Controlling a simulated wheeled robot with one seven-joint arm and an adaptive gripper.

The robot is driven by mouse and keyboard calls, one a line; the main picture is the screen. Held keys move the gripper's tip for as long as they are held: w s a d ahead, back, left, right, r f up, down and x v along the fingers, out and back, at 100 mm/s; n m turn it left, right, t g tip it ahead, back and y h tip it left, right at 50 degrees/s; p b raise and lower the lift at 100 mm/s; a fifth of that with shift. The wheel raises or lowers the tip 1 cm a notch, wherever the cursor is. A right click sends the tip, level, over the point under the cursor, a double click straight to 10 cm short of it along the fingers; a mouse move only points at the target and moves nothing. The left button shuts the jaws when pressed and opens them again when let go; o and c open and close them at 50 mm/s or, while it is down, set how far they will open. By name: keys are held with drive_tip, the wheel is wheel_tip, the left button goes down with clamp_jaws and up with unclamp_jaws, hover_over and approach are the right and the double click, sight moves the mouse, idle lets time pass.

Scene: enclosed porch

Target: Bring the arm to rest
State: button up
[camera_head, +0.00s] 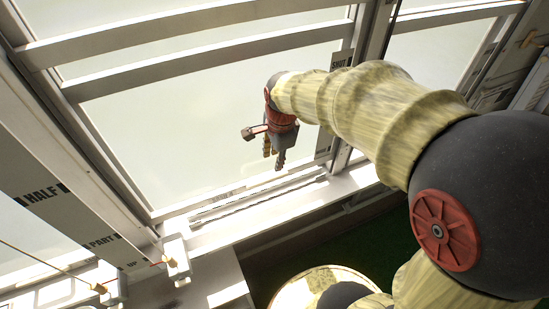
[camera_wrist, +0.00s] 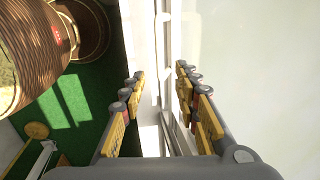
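My arm reaches from the right side of the head view across to the window. My gripper (camera_head: 273,160) hangs at its end with the fingers pointing down, in front of the pane and above the sill. In the wrist view my gripper (camera_wrist: 160,72) has its two fingers clearly apart, with nothing held between them. The white window frame (camera_wrist: 148,60) shows behind the gap. I cannot tell how far the fingertips are from the frame or glass.
The window sill (camera_head: 232,230) runs below my gripper. A panel marked HALF and PART (camera_head: 68,212) stands at left, near white blocks with cords (camera_head: 177,262). A SHUT label (camera_head: 341,60) is behind the arm. Brown ribbed vessels (camera_wrist: 35,45) stand over green floor (camera_wrist: 75,110).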

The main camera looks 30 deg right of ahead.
idle(0.3)
drive_tip(key=s+a+r+n+t+b, duration=0.1)
drive_tip(key=s+a+n+b, duration=0.2)
drive_tip(key=s+n, duration=0.5)
drive_tip(key=s+a+r+n+t+b, duration=0.1)
drive_tip(key=s+a+n+t+b, duration=0.1)
drive_tip(key=s+n+b, duration=0.4)
drive_tip(key=s+a+n, duration=0.1)
drive_tip(key=s+n, duration=0.1)
drive_tip(key=n, duration=0.2)
drive_tip(key=shift+n, duration=0.3)
drive_tip(key=shift+s+d, duration=0.1)
drive_tip(key=shift+d, duration=0.1)
idle(0.4)
